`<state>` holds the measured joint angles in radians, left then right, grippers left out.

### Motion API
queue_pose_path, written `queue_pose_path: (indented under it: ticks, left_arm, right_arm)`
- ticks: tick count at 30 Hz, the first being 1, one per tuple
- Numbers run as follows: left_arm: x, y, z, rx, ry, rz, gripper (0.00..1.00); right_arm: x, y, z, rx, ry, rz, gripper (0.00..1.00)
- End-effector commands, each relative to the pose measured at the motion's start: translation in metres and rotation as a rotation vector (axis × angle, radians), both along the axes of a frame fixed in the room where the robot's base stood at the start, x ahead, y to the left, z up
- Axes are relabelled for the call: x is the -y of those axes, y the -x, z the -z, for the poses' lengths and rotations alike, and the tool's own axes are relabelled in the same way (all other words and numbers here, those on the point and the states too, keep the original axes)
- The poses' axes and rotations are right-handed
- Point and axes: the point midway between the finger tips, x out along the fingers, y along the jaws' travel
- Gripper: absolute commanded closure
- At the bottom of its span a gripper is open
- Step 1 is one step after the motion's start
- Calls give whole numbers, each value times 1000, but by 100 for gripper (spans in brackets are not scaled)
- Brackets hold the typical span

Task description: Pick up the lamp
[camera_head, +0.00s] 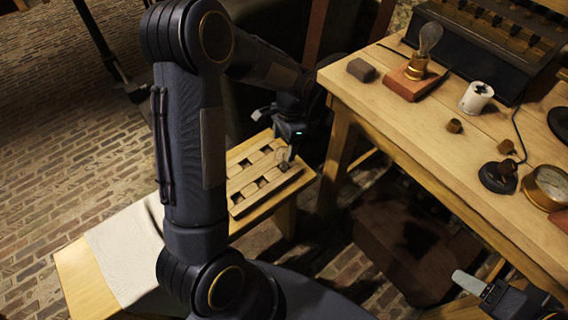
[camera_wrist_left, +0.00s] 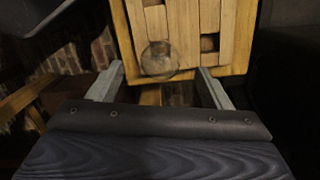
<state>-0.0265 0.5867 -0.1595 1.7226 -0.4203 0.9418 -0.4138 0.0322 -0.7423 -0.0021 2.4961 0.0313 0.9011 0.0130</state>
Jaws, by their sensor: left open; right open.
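A small clear round glass lamp (camera_wrist_left: 159,60) is on or just above the near edge of a slotted wooden board (camera_wrist_left: 185,12). In the head view the glass (camera_head: 284,159) is faint, beside my left gripper (camera_head: 275,134). My left gripper (camera_wrist_left: 160,78) is open, its fingers on either side of the glass with gaps showing; it is not gripped. Another clear bulb (camera_head: 430,38) stands upright in a brass socket on a red-brown block on the workbench. My right gripper (camera_head: 482,277) is open at the lower right, partly cut off by the frame.
The slotted board (camera_head: 243,207) lies on a low bench with a pale cloth (camera_head: 126,249). The workbench (camera_head: 400,112) holds a dark block (camera_head: 361,70), a white cylinder (camera_head: 476,97), small brass pieces, a brass gauge (camera_head: 548,187) and a black slotted case (camera_head: 478,50). A dark box (camera_head: 405,240) stands below.

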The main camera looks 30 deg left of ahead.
Motion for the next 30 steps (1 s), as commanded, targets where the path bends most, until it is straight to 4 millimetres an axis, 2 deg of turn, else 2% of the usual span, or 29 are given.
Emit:
queue_pose_path:
  ticks: [5, 12, 20, 30]
  left_arm:
    - [-1, 1, 16, -4, 0, 0, 28]
    - [-3, 2, 50, -3, -1, -1, 28]
    - [-3, 2, 52, 0, 0, -1, 28]
    - [-3, 2, 52, 0, 0, -1, 72]
  right_arm:
    - [0, 0, 6, 0, 0, 0, 34]
    - [0, 0, 17, 0, 0, 0, 34]
    - [0, 0, 16, 0, 0, 0, 34]
    - [0, 0, 16, 0, 0, 0, 34]
